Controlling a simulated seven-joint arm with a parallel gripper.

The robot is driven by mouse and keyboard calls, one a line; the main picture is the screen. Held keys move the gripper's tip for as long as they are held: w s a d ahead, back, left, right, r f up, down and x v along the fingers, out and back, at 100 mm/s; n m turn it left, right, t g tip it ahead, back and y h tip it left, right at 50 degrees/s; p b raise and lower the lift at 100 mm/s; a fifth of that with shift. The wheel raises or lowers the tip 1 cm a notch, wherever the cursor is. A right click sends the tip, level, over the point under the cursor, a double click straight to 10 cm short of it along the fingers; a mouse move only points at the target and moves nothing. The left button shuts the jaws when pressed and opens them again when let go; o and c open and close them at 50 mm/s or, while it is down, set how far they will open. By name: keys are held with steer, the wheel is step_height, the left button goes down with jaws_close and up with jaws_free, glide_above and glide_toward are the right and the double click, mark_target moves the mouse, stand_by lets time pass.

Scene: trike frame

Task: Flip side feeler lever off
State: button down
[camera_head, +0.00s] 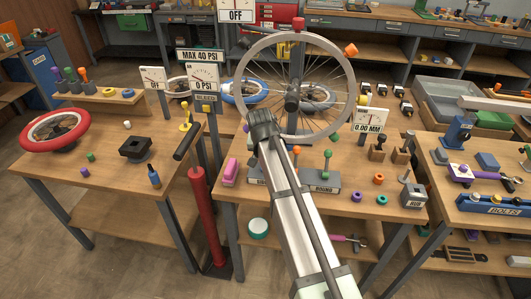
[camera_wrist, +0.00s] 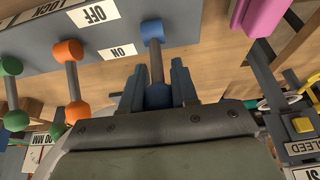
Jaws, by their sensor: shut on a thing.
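A blue-knobbed lever (camera_wrist: 153,62) stands on a grey base (camera_wrist: 45,40) in the wrist view, beside the upside-down ON label (camera_wrist: 122,52); the OFF label (camera_wrist: 93,14) is farther left. My gripper (camera_wrist: 158,88) has a finger on each side of the lever's near blue knob and is shut on it. The far blue knob (camera_wrist: 151,30) lies toward the base. In the head view my arm hides the blue lever and the fingertips.
An orange lever (camera_wrist: 70,78) and a green lever (camera_wrist: 11,90) are close by. A pink block (camera_wrist: 264,14) and a yellow bleed button (camera_wrist: 302,125) are on the other side. A spoked wheel (camera_head: 335,60) stands behind my arm. A gauge reads 0.00 MM (camera_head: 369,120).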

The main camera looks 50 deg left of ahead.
steer(key=s+d+t+y, duration=0.1)
steer(key=d+t+y, duration=0.1)
steer(key=t+y, duration=0.1)
steer(key=shift+s+r, duration=0.15)
steer(key=shift+s, duration=0.25)
steer(key=shift+s+d+t+y, duration=0.15)
steer(key=shift+s+t+y, duration=0.05)
steer(key=shift+t+y, duration=0.35)
steer(key=shift+s+d+t+y, duration=0.1)
steer(key=shift+s+t+y, duration=0.05)
steer(key=shift+t+y, duration=0.4)
steer(key=c, duration=0.9)
jaws_free()
steer(key=v, duration=1.3)
steer(key=shift+s+d, duration=0.35)
